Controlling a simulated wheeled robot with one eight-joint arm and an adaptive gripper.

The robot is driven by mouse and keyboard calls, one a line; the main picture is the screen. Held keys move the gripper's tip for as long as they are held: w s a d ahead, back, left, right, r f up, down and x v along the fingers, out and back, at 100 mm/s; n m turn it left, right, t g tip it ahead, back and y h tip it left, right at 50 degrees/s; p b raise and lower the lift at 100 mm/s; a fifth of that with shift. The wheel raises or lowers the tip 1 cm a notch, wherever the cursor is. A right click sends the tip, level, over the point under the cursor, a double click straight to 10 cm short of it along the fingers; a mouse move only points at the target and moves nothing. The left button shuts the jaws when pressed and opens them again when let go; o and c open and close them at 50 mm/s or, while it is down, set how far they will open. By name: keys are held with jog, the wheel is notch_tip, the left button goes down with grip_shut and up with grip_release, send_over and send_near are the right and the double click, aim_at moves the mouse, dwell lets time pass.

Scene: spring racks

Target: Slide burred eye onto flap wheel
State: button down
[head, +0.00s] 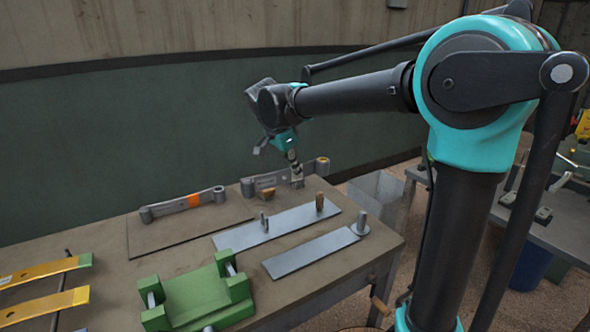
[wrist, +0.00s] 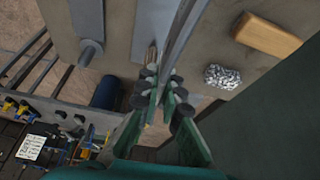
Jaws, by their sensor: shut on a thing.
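A grey leaf with a rolled eye at its end (head: 322,166) stands on edge at the back right of the bench. My gripper (head: 297,180) is shut on its middle part. The leaf (wrist: 185,35) shows edge-on between the fingers (wrist: 160,95) in the wrist view. I cannot tell whether it touches the bench, nor see burrs. The brown flap wheel (head: 320,202) stands upright on a long metal plate (head: 290,219), in front and right of my gripper, apart from the leaf. An upright post, partly hidden by the fingers, shows in the wrist view (wrist: 151,58).
A second leaf (head: 160,209) with an orange band lies at the back left. Bare pins stand on the plates (head: 264,222) (head: 362,219). A green fixture (head: 195,295) is in front. A wooden block (wrist: 270,35) and a silvery wad (wrist: 228,77) lie near the leaf.

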aim_at(278, 173)
jog(key=shift+f, duration=2.85)
jog(key=shift+f, duration=3.85)
jog(key=c, duration=1.6)
grip_release()
jog(key=v, duration=1.2)
jog(key=shift+a, duration=0.1)
